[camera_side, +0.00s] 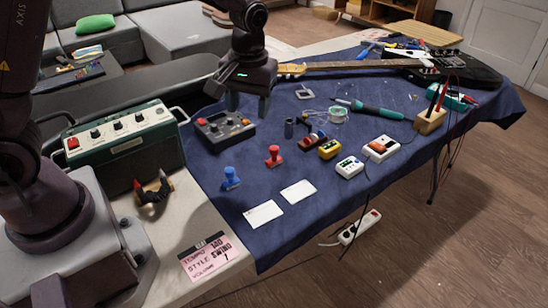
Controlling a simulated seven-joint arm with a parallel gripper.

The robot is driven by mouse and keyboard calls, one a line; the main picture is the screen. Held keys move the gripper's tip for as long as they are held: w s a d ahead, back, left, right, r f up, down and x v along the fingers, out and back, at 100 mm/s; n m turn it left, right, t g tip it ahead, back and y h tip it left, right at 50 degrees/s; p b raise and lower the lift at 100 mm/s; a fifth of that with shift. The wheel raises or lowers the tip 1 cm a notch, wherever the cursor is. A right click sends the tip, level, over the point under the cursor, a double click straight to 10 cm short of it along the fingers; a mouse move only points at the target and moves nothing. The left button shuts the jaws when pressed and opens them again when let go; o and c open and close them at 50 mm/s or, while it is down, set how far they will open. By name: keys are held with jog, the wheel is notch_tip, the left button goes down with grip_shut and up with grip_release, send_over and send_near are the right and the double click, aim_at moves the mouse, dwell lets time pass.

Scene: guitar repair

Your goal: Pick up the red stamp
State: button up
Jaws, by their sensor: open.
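The red stamp (274,156) stands upright on the dark blue cloth (220,198), near the middle of the table. My gripper (248,104) points down with its two fingers apart and nothing between them. It hangs above and behind the red stamp, over the dark box with knobs (224,131). A blue stamp (231,178) stands on the cloth to the left of and nearer than the red one.
White cards (298,191) lie in front of the stamps. A green amplifier (125,142) stands left. A guitar (455,68) lies behind.

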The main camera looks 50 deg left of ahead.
aim_at(274, 147)
jog(key=w+f+n, duration=0.2)
jog(key=f, duration=0.2)
jog(key=w+a+f+n, duration=0.1)
jog(key=w+f+n, duration=0.2)
jog(key=w+a+f+n, duration=0.1)
jog(key=w+f+n, duration=0.1)
jog(key=f+n, duration=0.1)
jog(key=shift+w+a+f+y, duration=0.15)
jog(key=shift+w+f+y, duration=0.05)
jog(key=shift+f, duration=0.25)
jog(key=shift+w+a+f+y, duration=0.1)
jog(key=shift+w+f+y, duration=0.1)
jog(key=shift+f, duration=0.2)
jog(key=shift+w+a+f, duration=0.1)
jog(key=shift+f, duration=1.3)
jog(key=shift+w+a+f, duration=0.1)
jog(key=shift+f, duration=1.3)
jog(key=c, duration=1)
jog(key=shift+r, duration=0.1)
